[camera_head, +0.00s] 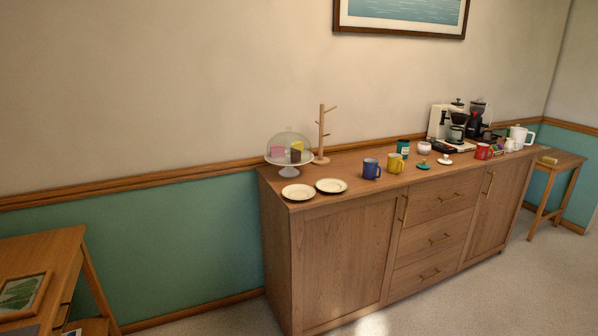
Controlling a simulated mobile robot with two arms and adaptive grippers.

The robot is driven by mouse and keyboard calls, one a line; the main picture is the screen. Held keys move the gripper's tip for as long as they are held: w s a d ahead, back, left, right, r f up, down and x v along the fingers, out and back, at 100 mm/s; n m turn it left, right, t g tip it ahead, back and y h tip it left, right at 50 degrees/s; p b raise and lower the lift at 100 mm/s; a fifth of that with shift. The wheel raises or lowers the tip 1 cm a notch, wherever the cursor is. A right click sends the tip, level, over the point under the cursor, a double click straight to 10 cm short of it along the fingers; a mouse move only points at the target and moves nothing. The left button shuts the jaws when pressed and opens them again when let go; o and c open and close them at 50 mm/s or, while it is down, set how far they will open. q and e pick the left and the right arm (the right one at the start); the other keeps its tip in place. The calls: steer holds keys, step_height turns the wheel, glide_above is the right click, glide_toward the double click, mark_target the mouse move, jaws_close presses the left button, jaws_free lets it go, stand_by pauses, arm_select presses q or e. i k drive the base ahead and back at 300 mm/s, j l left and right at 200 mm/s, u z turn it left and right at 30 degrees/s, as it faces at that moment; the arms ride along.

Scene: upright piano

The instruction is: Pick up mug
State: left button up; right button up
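Several mugs stand on the wooden sideboard (345,207). A blue mug (371,169) stands near the front edge, left of the middle of the top. A yellow mug (395,163) stands just to its right. A red mug (482,151) stands farther right. A dark green cup or canister (403,148) stands behind the yellow mug; I cannot tell which it is. All of them look upright. Neither of my grippers shows in the head view.
Two pale plates (299,192) (331,186) lie at the sideboard's left end, before a domed cake stand (289,160) and a wooden mug tree (322,138). A coffee machine (447,123) stands at the back right. A wooden table (40,250) is at lower left. Floor (460,300) before the sideboard is clear.

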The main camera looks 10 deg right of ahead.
mark_target(369, 170)
steer(key=i+l+z, duration=0.1)
steer(key=i, duration=0.35)
steer(key=i+l, duration=0.25)
steer(key=i, duration=0.2)
steer(key=i+l+z, duration=0.15)
steer(key=i, duration=0.3)
